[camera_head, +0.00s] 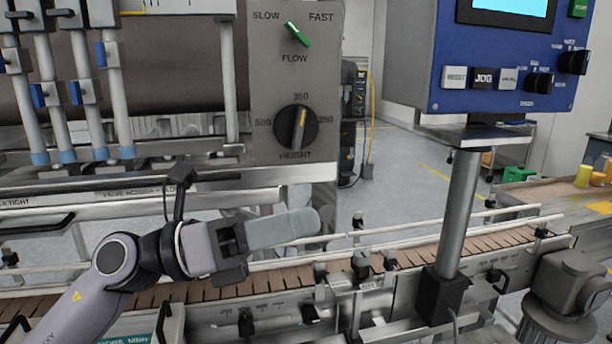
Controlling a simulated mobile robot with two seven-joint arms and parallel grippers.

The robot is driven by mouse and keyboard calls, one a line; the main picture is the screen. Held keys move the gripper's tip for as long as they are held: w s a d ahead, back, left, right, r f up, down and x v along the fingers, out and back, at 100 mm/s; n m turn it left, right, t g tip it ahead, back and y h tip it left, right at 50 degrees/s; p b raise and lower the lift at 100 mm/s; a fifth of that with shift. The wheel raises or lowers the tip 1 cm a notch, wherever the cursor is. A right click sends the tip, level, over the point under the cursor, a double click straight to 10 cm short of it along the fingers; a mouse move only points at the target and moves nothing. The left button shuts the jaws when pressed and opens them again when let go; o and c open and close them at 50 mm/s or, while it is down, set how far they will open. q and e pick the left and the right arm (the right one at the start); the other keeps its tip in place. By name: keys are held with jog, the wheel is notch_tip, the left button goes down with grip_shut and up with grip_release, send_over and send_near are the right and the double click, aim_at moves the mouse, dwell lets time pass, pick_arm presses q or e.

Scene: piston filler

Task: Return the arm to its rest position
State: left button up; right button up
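My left arm comes in from the lower left. Its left gripper (300,224) is in front of the conveyor, below the grey control panel, with its pale grey fingers pointing right. The fingers overlap from this side, so I cannot tell whether they are open or shut. I see no object in them. My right gripper is out of view.
The grey panel (318,60) carries a green flow knob (298,34) and a black height knob (296,127). The conveyor (410,256) with its rails runs behind the gripper. A blue control box (425,75) stands on a post (461,210) at right. Filler nozzles (70,100) hang at left.

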pick_arm(q)
jog(key=w+a+f+n+t+y, duration=0.1)
jog(key=a+f+n+t+y, duration=0.35)
jog(key=f+n, duration=0.5)
jog(key=w+a+f+n+t+y, duration=0.2)
jog(key=a+f+n+t+y, duration=0.3)
jog(key=n, duration=0.8)
jog(key=w+a+f+n+t+y, duration=0.1)
jog(key=a+f+n+t+y, duration=0.15)
jog(key=f+n+t, duration=0.7)
jog(key=s+a+f+n+g+y, duration=0.3)
jog(key=s+f+n+g, duration=0.2)
jog(key=s+f, duration=0.4)
jog(key=s+a+f+n+g+y+p, duration=0.1)
jog(key=s+a+f+n+g+y, duration=0.2)
jog(key=f, duration=1)
jog(key=s+n+g, duration=0.2)
jog(key=s+n, duration=0.3)
jog(key=shift+s+a+f+g, duration=0.4)
jog(key=shift+a, duration=0.1)
